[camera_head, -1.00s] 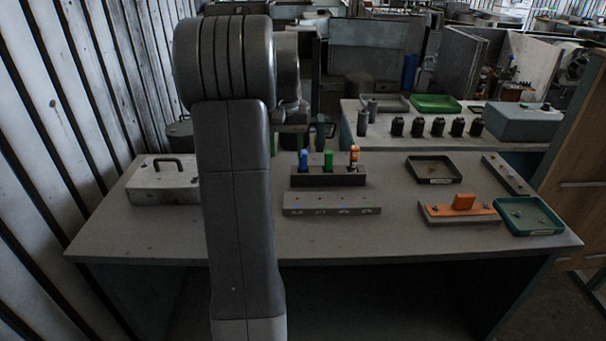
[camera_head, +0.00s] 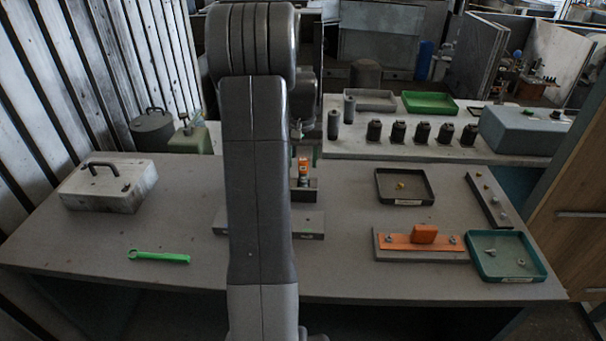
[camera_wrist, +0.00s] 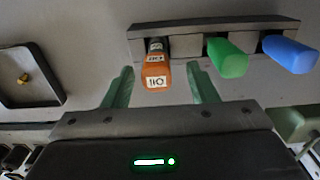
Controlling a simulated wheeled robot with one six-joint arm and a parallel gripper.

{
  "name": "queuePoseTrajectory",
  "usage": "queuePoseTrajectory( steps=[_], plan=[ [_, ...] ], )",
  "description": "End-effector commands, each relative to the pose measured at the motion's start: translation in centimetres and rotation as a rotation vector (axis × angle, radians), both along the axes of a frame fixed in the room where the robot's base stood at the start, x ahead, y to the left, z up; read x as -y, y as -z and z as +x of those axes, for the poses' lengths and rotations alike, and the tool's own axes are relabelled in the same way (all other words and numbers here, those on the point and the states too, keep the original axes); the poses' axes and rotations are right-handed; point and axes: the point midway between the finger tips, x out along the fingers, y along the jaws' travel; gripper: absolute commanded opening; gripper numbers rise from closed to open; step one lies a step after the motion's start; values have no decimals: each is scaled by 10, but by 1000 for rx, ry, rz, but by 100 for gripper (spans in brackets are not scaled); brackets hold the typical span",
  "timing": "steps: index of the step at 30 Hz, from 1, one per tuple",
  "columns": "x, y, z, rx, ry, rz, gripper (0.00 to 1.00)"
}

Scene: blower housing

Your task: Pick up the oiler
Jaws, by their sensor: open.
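The oiler is an orange-bodied bottle (camera_wrist: 155,73) with a dark neck and a white label reading OIL. It stands in the left slot of a dark rack (camera_wrist: 185,40) in the wrist view. In the head view the oiler (camera_head: 304,168) shows just right of my arm. My gripper (camera_wrist: 160,70) is open, with one green finger on each side of the oiler in the wrist view. I cannot tell whether either finger touches it. In the head view the fingers are mostly hidden behind my arm.
Green (camera_wrist: 227,58) and blue (camera_wrist: 290,54) handles stand beside the oiler in the rack. A grey slotted block (camera_head: 308,224) lies before the rack. A green wrench (camera_head: 160,257) lies front left. Trays (camera_head: 405,200) and an orange-topped fixture (camera_head: 395,243) are at right.

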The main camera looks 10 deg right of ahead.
Motion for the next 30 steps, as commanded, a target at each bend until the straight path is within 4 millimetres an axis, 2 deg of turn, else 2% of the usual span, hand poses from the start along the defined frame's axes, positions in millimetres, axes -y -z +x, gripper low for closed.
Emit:
queuePoseTrajectory(
  steps=[6,9,17,25,30],
  plan=[
    [2,32,-2,-5,0,1,53],
    [2,42,-2,-4,0,1,53],
    [2,46,-2,-1,0,0,53],
    [2,46,-2,-1,1,0,2],
    [2,45,-1,-1,0,0,0]
  ],
)
